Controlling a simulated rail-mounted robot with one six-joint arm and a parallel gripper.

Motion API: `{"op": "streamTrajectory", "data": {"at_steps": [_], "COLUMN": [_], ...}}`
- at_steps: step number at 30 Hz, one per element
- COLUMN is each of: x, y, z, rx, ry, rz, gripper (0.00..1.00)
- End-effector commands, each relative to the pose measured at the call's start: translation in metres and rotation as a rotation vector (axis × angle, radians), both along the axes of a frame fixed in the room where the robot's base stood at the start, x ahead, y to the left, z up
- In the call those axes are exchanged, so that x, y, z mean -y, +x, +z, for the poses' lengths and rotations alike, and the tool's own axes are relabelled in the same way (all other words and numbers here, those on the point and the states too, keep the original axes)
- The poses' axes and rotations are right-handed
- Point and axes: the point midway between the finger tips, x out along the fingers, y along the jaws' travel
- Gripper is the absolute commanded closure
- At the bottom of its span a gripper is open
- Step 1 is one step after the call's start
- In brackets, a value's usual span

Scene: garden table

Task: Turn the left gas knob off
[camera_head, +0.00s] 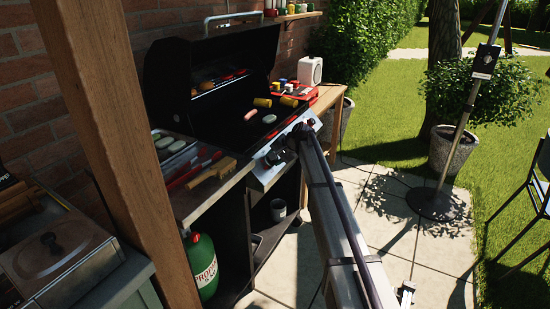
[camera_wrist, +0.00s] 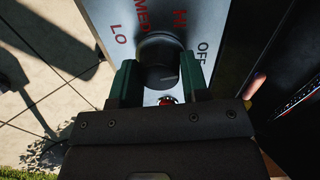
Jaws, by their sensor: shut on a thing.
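The gas knob (camera_wrist: 158,48) is black and round, on the grill's pale metal front panel (camera_wrist: 108,12). In the wrist view, red LO, MED and HI and black OFF are printed around it. My gripper (camera_wrist: 158,80) has its green fingers on either side of the knob, shut on it. A mark shows on the knob's near part, but I cannot tell clearly which label it points to. A small red spot shows on the panel just below the knob. In the head view, my gripper (camera_head: 279,153) is at the left end of the panel, and the knob is mostly hidden there.
The black grill (camera_head: 230,117) has its lid up, with corn and a sausage on it. A wooden spatula (camera_head: 212,172) lies on the left side shelf. A green gas bottle (camera_head: 202,264) stands below. A wooden post (camera_head: 120,140) rises at the left.

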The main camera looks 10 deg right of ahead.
Motion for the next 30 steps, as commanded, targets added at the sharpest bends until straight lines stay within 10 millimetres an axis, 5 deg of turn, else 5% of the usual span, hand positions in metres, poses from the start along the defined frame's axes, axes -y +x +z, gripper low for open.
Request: {"op": "streamTrajectory", "data": {"at_steps": [26, 27, 30], "x": [0.0002, 0.0002, 0.0002], "y": [-0.0005, -0.0005, -0.0004], "z": [-0.0002, -0.0002, -0.0001], "rx": [-0.093, -0.093, -0.092], "ry": [0.073, 0.073, 0.073], "rz": [-0.117, -0.117, -0.116], "gripper": [0.82, 0.54, 0.45]}}
